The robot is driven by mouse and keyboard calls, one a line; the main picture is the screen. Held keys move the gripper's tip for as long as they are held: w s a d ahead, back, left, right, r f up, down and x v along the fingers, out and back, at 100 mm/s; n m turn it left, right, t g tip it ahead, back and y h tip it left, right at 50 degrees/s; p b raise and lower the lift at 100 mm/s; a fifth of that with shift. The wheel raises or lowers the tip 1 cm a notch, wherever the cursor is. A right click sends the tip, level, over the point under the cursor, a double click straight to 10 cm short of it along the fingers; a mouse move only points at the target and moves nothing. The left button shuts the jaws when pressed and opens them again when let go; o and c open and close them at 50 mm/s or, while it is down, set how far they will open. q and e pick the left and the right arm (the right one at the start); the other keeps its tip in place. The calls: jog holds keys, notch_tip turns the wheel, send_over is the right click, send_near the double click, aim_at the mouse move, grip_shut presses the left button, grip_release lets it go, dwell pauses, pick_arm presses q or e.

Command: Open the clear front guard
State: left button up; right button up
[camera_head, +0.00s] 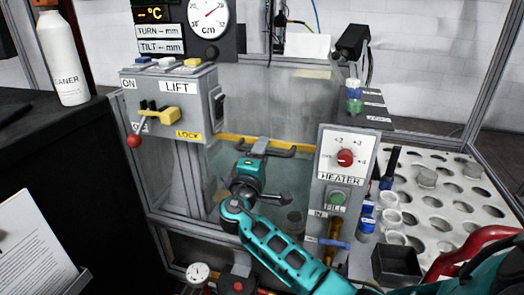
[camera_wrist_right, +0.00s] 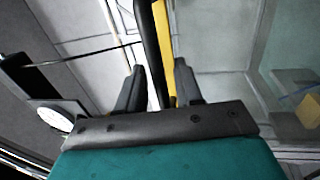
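The clear front guard (camera_head: 180,185) is a see-through panel between the lift post and the heater post. A yellow strip (camera_head: 228,137) runs along its top, with a black bar handle (camera_head: 282,152) beside it. My right gripper (camera_head: 262,143) is at this handle, reached by my teal arm from below. In the right wrist view, the dark handle bar (camera_wrist_right: 150,40) runs between the two fingers of my right gripper (camera_wrist_right: 158,88), with the yellow strip (camera_wrist_right: 179,78) beside it. The fingers stand apart, with a gap visible by the bar. My left gripper is not in view.
The lift box (camera_head: 168,90) with a red-knobbed lever stands left of the guard. The heater panel (camera_head: 345,160) stands right. A holed rack (camera_head: 445,195) with cups is at far right. A white bottle (camera_head: 62,60) stands on the black counter at left.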

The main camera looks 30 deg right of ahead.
jog(key=shift+c, duration=0.4)
grip_shut()
